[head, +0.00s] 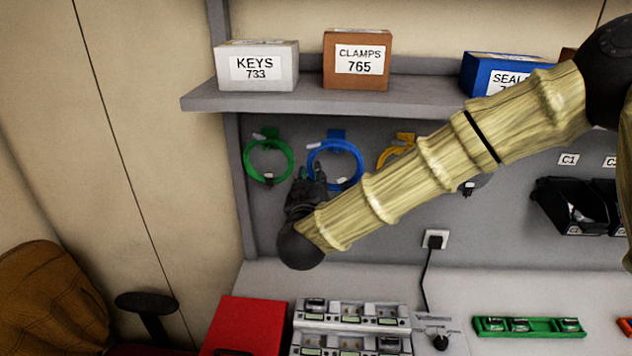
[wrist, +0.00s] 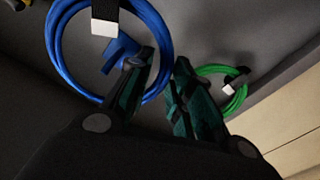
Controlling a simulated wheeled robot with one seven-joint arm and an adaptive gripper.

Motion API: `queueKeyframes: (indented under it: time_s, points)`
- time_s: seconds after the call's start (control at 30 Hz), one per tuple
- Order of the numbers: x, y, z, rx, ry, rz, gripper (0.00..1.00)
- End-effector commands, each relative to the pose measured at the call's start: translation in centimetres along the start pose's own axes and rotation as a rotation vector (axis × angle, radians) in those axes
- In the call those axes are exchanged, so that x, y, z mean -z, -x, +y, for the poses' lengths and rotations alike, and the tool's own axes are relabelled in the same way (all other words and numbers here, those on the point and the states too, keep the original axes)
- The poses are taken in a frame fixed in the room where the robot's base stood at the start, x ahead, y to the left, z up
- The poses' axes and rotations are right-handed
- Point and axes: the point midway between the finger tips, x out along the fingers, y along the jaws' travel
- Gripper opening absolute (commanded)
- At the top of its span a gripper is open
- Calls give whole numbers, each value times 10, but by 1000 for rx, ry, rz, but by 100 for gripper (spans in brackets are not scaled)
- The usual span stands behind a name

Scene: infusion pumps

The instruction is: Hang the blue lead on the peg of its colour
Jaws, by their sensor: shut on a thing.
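The blue lead (head: 311,160) is a coiled ring with a white tag, upright against the grey back panel. The blue peg (head: 337,134) is at the ring's top in the head view. In the wrist view a blue piece, seemingly this peg (wrist: 117,55), shows inside the outline of the lead (wrist: 57,50). I cannot tell whether the ring rests on it. My gripper (head: 308,172) is at the ring's lower left. In the wrist view my gripper (wrist: 165,62) is shut on the lead, whose strand passes between the fingers.
A green lead (head: 247,160) hangs close on the left, and a yellow lead (head: 383,155) on the right, partly behind my arm. A shelf (head: 330,98) with boxes juts out above. Pump racks (head: 350,328) and a red box (head: 245,325) are below.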

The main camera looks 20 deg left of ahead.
Motion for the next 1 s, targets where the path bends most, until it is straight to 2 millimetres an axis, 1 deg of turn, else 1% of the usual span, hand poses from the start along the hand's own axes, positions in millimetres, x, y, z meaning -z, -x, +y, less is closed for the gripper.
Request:
queueKeyframes:
  time_s: [1.0]
  points:
    - [-2,-46,1,-1,0,0,0]
